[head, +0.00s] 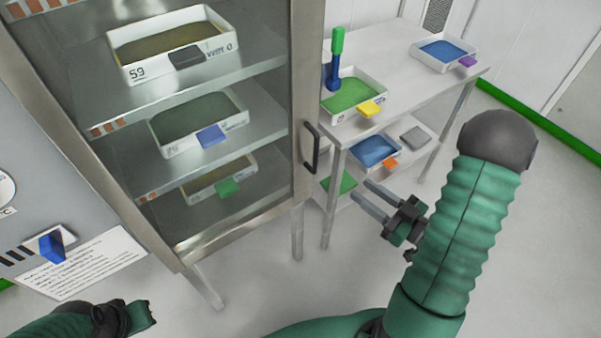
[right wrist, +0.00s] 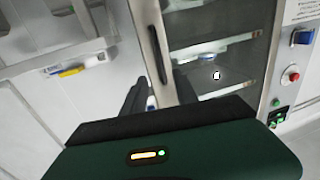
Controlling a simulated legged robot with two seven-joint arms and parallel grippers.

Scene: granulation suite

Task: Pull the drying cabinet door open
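The drying cabinet door (head: 303,60) is a metal-framed glass door, and it looks shut. Its black handle (head: 312,148) is upright on the right side of the frame. In the right wrist view the handle (right wrist: 157,52) is ahead of the fingers, near the picture's middle. My right gripper (head: 372,195) is open and empty, below and to the right of the handle, with its fingers pointing towards the cabinet. It does not touch the handle. My left gripper (head: 148,312) is low at the left, below the cabinet; its fingers do not show clearly.
Behind the glass, shelves hold white trays (head: 168,72). A metal table (head: 400,75) right of the cabinet carries trays (head: 352,95) and a green-and-blue tool (head: 335,60); its leg (head: 328,200) stands near the handle. A control panel (head: 50,245) is at the left. Floor at the lower middle is clear.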

